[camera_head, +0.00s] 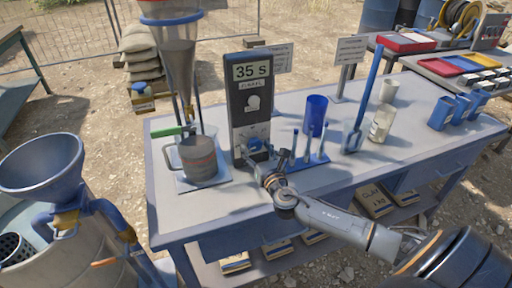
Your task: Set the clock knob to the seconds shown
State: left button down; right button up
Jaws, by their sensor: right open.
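The clock (249,105) is a tall dark box standing on the grey table, with a display reading "35 s". My left gripper is not in view.
Left of the clock, a clear funnel (178,55) hangs above a grey-brown cup (198,157). A blue rack (307,160) with upright rods stands close right of my gripper. Behind it is a blue cup (315,115). The table's front right is clear.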

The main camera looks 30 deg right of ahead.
jog(key=shift+w, duration=0.3)
jog(key=c, duration=1.2)
jog(key=shift+o, duration=0.2)
